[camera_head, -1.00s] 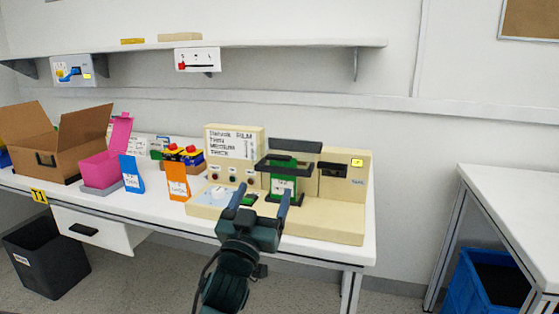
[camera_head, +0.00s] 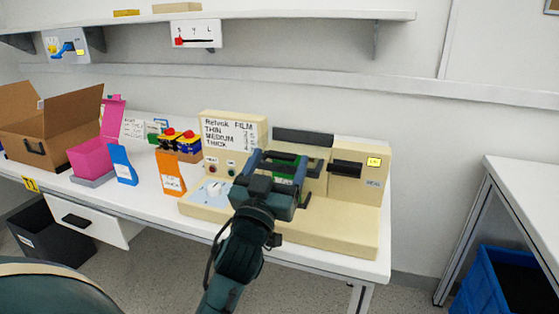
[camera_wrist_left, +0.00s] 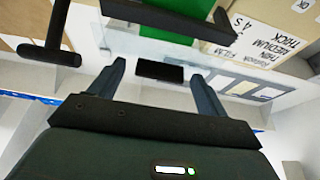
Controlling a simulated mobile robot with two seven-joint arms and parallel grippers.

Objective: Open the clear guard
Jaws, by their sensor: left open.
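A beige machine (camera_head: 330,228) stands on the bench, with a green panel (camera_head: 312,167) in its middle. A dark frame (camera_head: 285,157) sits in front of the green panel; it seems to belong to the clear guard, but I cannot make out its pane. My left gripper (camera_head: 279,156) is open in front of the green panel, its fingers apart and hiding part of the frame. In the left wrist view the open fingers (camera_wrist_left: 158,70) show nothing clasped between them. A black bar (camera_wrist_left: 170,18) crosses the green part above them. My right gripper is not in view.
Orange (camera_head: 170,174) and blue (camera_head: 123,165) holders, a pink bin (camera_head: 92,154) and an open cardboard box (camera_head: 40,145) stand left of the machine. A black handle (camera_head: 346,168) is at its right. A wall shelf (camera_head: 280,18) runs above.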

